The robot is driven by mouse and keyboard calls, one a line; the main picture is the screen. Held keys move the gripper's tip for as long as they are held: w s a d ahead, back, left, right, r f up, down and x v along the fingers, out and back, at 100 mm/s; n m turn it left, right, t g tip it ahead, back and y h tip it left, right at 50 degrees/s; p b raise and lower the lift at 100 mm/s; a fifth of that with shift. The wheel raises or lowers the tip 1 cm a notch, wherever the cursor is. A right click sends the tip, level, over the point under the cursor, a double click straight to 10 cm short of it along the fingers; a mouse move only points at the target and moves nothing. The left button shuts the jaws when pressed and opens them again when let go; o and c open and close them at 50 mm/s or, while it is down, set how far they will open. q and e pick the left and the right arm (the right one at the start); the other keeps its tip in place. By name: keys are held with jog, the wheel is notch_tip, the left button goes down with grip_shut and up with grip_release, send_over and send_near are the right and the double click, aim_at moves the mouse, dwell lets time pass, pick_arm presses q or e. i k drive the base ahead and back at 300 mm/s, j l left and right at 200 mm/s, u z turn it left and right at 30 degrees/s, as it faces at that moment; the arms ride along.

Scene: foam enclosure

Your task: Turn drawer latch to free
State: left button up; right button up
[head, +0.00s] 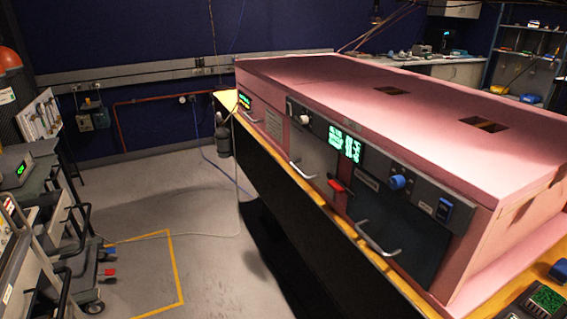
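A pink foam enclosure (400,95) stands on the bench, with a dark front panel facing left. A small red latch-like handle (336,184) sits on the front between two drawer fronts; its exact position is too small to tell. The right dark drawer front (395,222) has a silver bar handle (378,243). The grey drawer front (314,153) to its left has another silver handle (301,171). A blue round knob (398,182) is on the panel above the right drawer. Both drawers look shut. Neither of my grippers is in view.
The bench's yellow-edged top (345,222) leaves a narrow ledge before the enclosure. Grey floor (180,230) with a yellow line is open on the left. Carts (50,230) stand at far left. A dark device (540,302) lies at the lower right.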

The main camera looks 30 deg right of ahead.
aim_at(338, 187)
jog(key=i+z, duration=0.35)
jog(key=i+j+z, duration=0.3)
jog(key=i, duration=0.15)
jog(key=i+j+z, duration=0.2)
jog(key=i+z, duration=0.15)
